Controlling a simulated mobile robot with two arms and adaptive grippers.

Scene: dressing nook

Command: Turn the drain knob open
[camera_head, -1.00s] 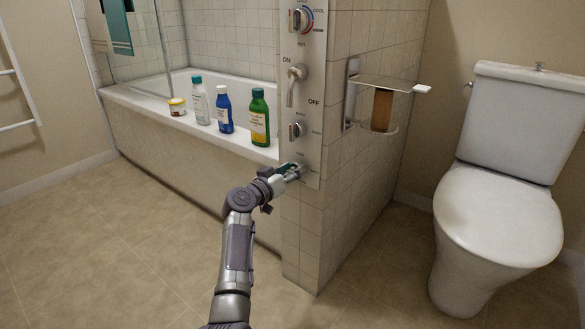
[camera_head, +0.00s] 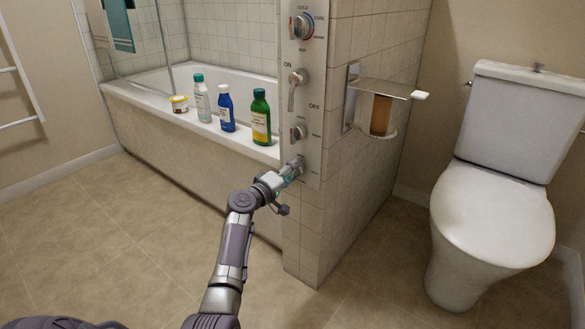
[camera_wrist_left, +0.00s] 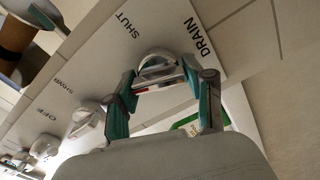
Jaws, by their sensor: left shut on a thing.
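The drain knob (camera_head: 298,162) is the lowest control on the grey panel at the end of the tub wall, largely covered by my gripper in the head view. In the left wrist view the round silver knob (camera_wrist_left: 158,66) sits close to the printed words DRAIN and SHUT. My left gripper (camera_head: 291,171) reaches it from the front, and its teal fingers (camera_wrist_left: 160,84) are shut on the knob, one on each side. Which way the knob points is hard to tell. My right gripper is not in view.
Above are a small knob (camera_head: 299,132), a lever (camera_head: 296,88) marked ON and OFF, and a temperature dial (camera_head: 301,26). Several bottles, including a green one (camera_head: 261,118), stand on the tub rim. A toilet (camera_head: 490,220) is at right; the floor at left is clear.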

